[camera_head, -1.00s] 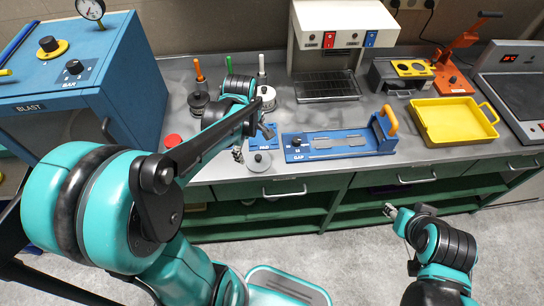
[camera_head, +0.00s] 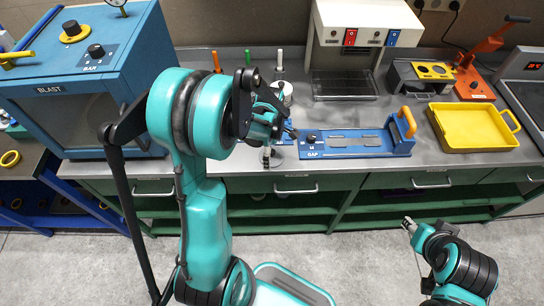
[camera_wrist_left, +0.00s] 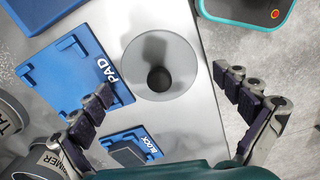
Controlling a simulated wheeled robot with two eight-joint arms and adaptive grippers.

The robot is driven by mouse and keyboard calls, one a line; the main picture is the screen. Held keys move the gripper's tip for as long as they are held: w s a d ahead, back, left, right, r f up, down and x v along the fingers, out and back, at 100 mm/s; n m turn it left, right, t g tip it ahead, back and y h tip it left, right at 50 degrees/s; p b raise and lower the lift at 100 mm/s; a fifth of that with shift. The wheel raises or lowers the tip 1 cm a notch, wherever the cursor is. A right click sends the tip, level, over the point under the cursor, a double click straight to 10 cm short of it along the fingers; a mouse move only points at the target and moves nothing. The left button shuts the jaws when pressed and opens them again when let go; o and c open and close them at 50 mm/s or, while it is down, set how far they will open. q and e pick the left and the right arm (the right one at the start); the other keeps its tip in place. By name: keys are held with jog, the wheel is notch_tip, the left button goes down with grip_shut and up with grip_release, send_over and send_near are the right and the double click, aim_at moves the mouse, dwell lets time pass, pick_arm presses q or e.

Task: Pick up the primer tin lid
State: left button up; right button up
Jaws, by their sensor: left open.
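The primer tin lid appears to be the round grey disc with a dark knob (camera_wrist_left: 160,66) in the left wrist view. It lies flat on the grey bench near its front edge, beside the blue PAD plate (camera_wrist_left: 75,72). My left gripper (camera_wrist_left: 162,82) is open above it, with one finger on each side in the picture and nothing held. In the head view my left gripper (camera_head: 280,145) is over the bench front and mostly hides the lid. A tin lettered "IMER" (camera_wrist_left: 45,162) is at lower left in the wrist view. My right gripper (camera_head: 408,222) hangs in front of the bench.
A small blue BLOCK plate (camera_wrist_left: 132,150) is near the lid. The blue GAP fixture (camera_head: 350,144) lies right of my left gripper, and a yellow tray (camera_head: 440,130) is further right. The blue blast cabinet (camera_head: 75,125) stands at left.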

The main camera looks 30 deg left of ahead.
pick_arm(q)
jog(key=c, duration=1.2)
jog(key=shift+s, duration=0.1)
jog(key=shift+c, duration=0.4)
jog(key=shift+r, duration=0.1)
